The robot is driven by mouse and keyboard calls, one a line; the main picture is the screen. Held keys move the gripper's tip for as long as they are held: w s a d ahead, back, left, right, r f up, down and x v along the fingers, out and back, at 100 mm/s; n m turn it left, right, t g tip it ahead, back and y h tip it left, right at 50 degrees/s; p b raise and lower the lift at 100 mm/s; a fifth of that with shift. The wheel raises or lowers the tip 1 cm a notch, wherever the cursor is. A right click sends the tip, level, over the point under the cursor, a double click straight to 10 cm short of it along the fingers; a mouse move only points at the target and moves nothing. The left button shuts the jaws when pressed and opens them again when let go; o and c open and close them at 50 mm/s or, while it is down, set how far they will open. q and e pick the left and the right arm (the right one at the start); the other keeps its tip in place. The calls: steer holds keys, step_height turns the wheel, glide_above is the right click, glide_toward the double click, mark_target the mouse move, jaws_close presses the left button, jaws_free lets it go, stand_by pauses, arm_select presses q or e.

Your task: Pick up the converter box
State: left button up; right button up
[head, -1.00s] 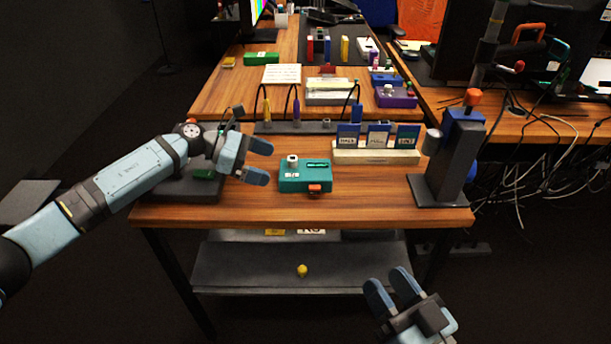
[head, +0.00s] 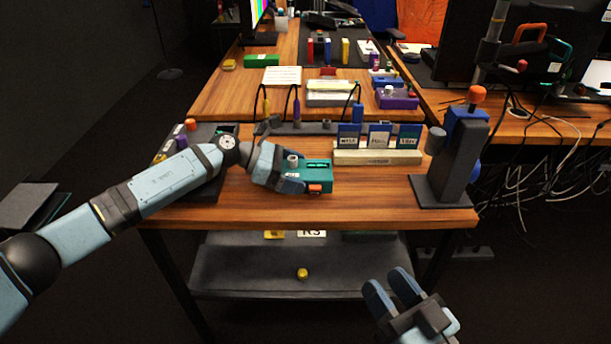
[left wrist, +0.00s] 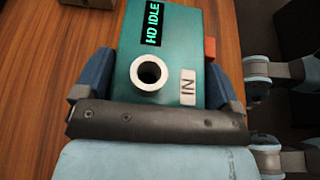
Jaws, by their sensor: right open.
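The converter box (head: 318,173) is a teal box with an orange part on its front, resting on the wooden table. In the left wrist view the converter box (left wrist: 180,40) shows an "HD IDLE" display, a white round socket and an "IN" label. My left gripper (head: 292,178) is at its left end. In the left wrist view, the left gripper's fingers (left wrist: 160,82) lie along both sides of the box, very close or touching; whether they grip it is unclear. My right gripper (head: 392,290) is open and empty, low in front of the table.
A dark box with coloured knobs (head: 185,150) lies partly behind my left arm. A dark stand with an orange knob (head: 450,160) is at the right. The table front (head: 350,210) is clear.

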mark_target(295, 168)
arm_select(q)
steer(key=c, duration=0.3)
steer(key=shift+c, duration=0.2)
steer(key=shift+r, duration=0.15)
step_height(295, 168, up, 7)
steer(key=shift+r+p, duration=0.1)
steer(key=shift+p, duration=1)
step_height(295, 168, up, 13)
steer(key=p, duration=0.2)
steer(key=shift+f, duration=0.2)
arm_select(e)
steer(key=f, duration=0.1)
steer(key=d+f+g+h, duration=0.1)
steer(key=d+f+h, duration=0.1)
steer(key=f, duration=0.1)
steer(key=shift+w+g, duration=0.1)
steer(key=shift+g, duration=0.3)
